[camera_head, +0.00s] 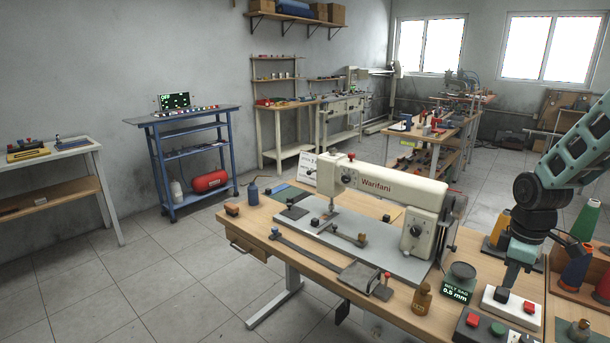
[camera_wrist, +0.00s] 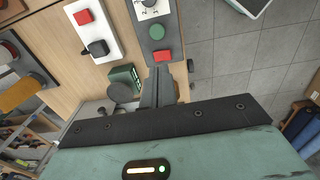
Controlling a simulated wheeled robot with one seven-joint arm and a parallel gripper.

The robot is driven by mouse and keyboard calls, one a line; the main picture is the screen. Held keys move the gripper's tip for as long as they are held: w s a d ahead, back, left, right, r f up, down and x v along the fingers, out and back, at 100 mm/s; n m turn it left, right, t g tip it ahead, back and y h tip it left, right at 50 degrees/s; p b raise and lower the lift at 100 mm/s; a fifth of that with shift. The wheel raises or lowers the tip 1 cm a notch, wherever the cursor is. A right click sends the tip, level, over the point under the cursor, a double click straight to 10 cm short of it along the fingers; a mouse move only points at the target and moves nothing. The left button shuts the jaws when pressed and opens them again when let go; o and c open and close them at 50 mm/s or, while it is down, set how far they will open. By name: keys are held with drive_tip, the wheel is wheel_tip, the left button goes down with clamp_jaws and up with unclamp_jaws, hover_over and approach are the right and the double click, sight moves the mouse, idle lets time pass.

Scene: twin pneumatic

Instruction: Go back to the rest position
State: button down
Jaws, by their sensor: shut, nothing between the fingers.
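My gripper (camera_head: 511,278) hangs over the right end of the wooden workbench (camera_head: 262,215), just above or behind the white switch box (camera_head: 497,305) with a black and a red button. In the wrist view the dark fingers (camera_wrist: 160,76) are together and empty. They point toward the grey control box (camera_wrist: 146,18) with a green and a red button; I cannot tell the exact gap. The white switch box (camera_wrist: 98,30) lies left of the fingers there. My arm (camera_head: 575,150) is bent down from the upper right.
A white sewing machine (camera_head: 385,190) stands mid-bench. A small "belt sag 0.5 mm" display (camera_head: 457,293) and a brown bottle (camera_head: 422,298) are left of my gripper. Thread cones (camera_head: 577,262) stand close on the right. A blue cart (camera_head: 190,134) is by the wall; the floor between is clear.

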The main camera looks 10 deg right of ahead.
drive_tip(key=s+a+r, duration=0.2)
drive_tip(key=a+r, duration=0.1)
drive_tip(key=a, duration=0.9)
drive_tip(key=s+a+r, duration=0.1)
drive_tip(key=a+r, duration=0.3)
drive_tip(key=a, duration=0.8)
drive_tip(key=s+a+r, duration=0.3)
drive_tip(key=s+a, duration=1.1)
drive_tip(key=s, duration=0.3)
drive_tip(key=shift+s+a+y, duration=0.2)
drive_tip(key=shift+a+y, duration=0.05)
drive_tip(key=shift+y, duration=0.15)
